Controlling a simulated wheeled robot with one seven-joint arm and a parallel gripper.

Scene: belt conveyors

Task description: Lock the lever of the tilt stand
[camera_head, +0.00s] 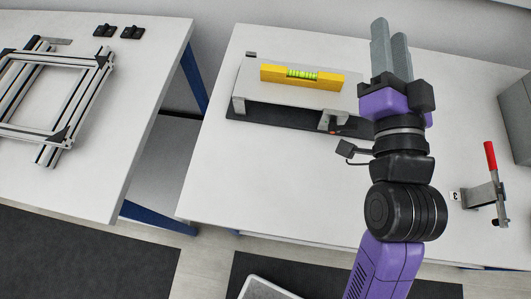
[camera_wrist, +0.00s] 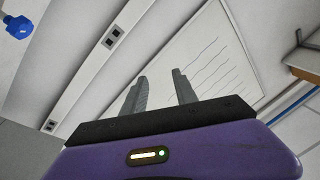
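The tilt stand (camera_head: 240,101) is on the middle table in the head view, a light plate over a dark base (camera_head: 262,131). A yellow spirit level (camera_head: 272,73) with a green vial lies on the plate. A small part with an orange spot shows near the stand's right foot (camera_head: 328,121); I cannot tell whether it is the lever. My arm hides the stand's right end. My gripper (camera_head: 389,32) is raised, right of the stand and apart from it in the picture. Its two grey fingers stand apart and empty, also in the wrist view (camera_wrist: 159,77).
A red-handled clamp (camera_head: 491,156) on a metal bracket stands at the table's right, beside a small numbered tag (camera_head: 454,196). A grey box (camera_head: 517,115) is at the right edge. An aluminium frame (camera_head: 75,110) lies on the left table. The middle table's front left is clear.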

